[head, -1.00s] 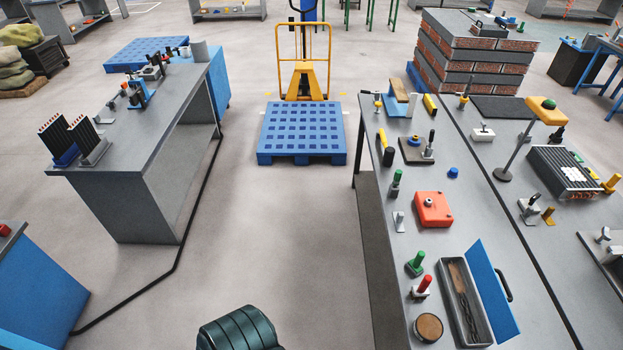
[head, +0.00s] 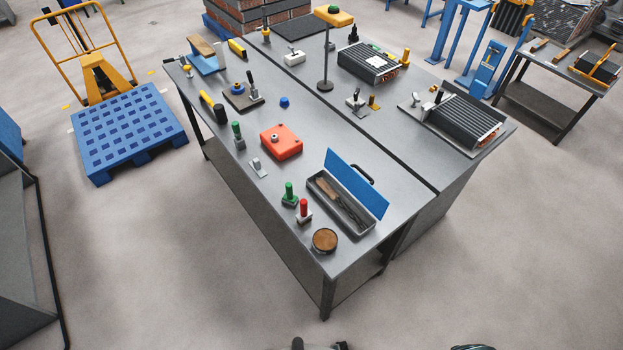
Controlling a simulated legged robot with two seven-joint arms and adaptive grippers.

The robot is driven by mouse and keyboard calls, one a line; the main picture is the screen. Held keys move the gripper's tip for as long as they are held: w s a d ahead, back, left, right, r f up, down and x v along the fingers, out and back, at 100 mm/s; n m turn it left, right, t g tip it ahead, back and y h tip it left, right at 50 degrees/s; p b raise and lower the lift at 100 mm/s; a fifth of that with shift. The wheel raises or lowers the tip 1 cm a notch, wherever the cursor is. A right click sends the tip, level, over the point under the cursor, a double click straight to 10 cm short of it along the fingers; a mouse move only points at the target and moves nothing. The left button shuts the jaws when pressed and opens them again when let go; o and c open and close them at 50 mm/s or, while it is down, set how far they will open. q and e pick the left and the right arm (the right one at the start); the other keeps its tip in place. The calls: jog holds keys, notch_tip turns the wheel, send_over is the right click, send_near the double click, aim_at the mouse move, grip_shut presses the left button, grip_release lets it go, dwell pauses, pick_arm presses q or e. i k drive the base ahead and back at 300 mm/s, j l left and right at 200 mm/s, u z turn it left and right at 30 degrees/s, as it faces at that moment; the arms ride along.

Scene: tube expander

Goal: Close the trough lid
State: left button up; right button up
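The trough (head: 361,231) is a long, narrow grey box near the front edge of the grey workbench. Brown-handled and dark items lie inside it. Its blue lid (head: 357,187) stands open, tilted up along the trough's far right side, with a dark handle (head: 361,173) on its back. Neither of my grippers can be made out in the head view. Only small dark parts show at the bottom edge, and I cannot tell what they are.
The workbench (head: 225,165) also holds a round brown-topped pot (head: 324,240), red (head: 303,211) and green (head: 288,194) knobbed clamps, and an orange box (head: 281,141). A blue pallet (head: 127,132) stands left of it. Floor in front and to the right is clear.

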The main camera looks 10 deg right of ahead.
aim_at(373, 201)
jog(key=l+u, duration=0.85)
jog(key=l, duration=0.15)
jog(key=k+l+u, duration=0.1)
jog(key=l+u, duration=0.35)
jog(key=k+l+u, duration=0.15)
jog(key=l+u, duration=0.3)
jog(key=k+l, duration=0.3)
jog(key=l, duration=0.25)
jog(key=k+l+u, duration=0.1)
jog(key=k+l, duration=0.2)
jog(key=l, duration=0.25)
jog(key=k+l+u, duration=0.1)
jog(key=k+l, duration=0.25)
jog(key=l, duration=0.15)
jog(key=k+l, duration=0.3)
jog(key=l, duration=0.2)
